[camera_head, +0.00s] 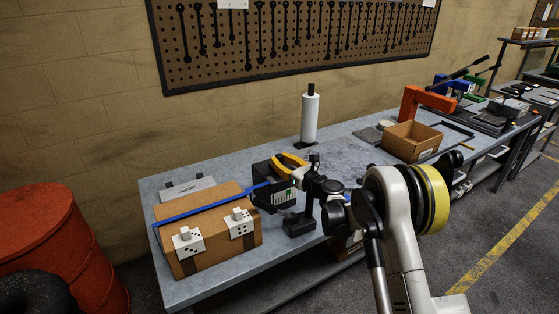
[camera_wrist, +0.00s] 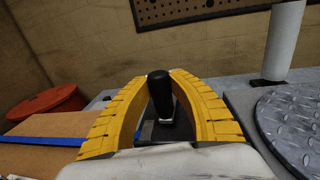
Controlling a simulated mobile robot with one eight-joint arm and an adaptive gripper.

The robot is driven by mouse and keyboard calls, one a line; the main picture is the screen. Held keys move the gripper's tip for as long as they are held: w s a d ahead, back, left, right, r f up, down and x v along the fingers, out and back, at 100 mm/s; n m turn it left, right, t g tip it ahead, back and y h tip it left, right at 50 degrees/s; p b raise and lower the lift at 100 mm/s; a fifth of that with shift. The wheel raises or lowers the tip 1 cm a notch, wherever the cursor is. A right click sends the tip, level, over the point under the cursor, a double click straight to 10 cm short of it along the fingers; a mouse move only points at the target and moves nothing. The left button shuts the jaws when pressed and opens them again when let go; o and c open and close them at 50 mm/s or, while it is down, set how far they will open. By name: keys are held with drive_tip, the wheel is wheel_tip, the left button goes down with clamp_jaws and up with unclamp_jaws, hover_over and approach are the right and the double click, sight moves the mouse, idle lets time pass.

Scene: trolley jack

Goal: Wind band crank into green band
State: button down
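In the wrist view, my gripper (camera_wrist: 161,78) has two yellow ribbed fingers that curve in toward each other. An upright black knob with a metal collar (camera_wrist: 160,95), which looks like the crank's handle, stands between them near the tips. Gaps show beside its lower part; contact at the tips is unclear. In the head view, the yellow fingers (camera_head: 288,161) are over a dark box-like unit (camera_head: 262,172) on the bench. A pale panel with green marks (camera_head: 283,197) shows below my wrist; I cannot tell whether it is the band scale. The crank arm and pointer are hidden.
A cardboard box (camera_head: 215,255) with white dotted blocks and a blue bar (camera_head: 200,208) lies left on the bench (camera_head: 235,282). A black stand (camera_head: 298,224) is close to my wrist. A white roll (camera_head: 310,118) stands behind. An open carton (camera_head: 411,142) is farther right.

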drive_tip(key=shift+a, duration=0.1)
drive_tip(key=shift+s+a+m+t+h+b, duration=0.2)
drive_tip(key=shift+a+m+t+h+b, duration=0.2)
drive_tip(key=shift+m+t+h, duration=0.5)
drive_tip(key=shift+s+a+m+t+h+b, duration=0.25)
drive_tip(key=shift+a+m+t+h, duration=0.35)
drive_tip(key=shift+h, duration=0.6)
drive_tip(key=shift+a+m+t+h+b, duration=0.3)
drive_tip(key=shift+m+h, duration=0.5)
drive_tip(key=shift+h, duration=0.3)
drive_tip(key=shift+a+m+t+h+b, duration=0.2)
drive_tip(key=shift+m+t+h, duration=0.1)
drive_tip(key=shift+m+h, duration=0.65)
drive_tip(key=c, duration=1.2)
unclamp_jaws()
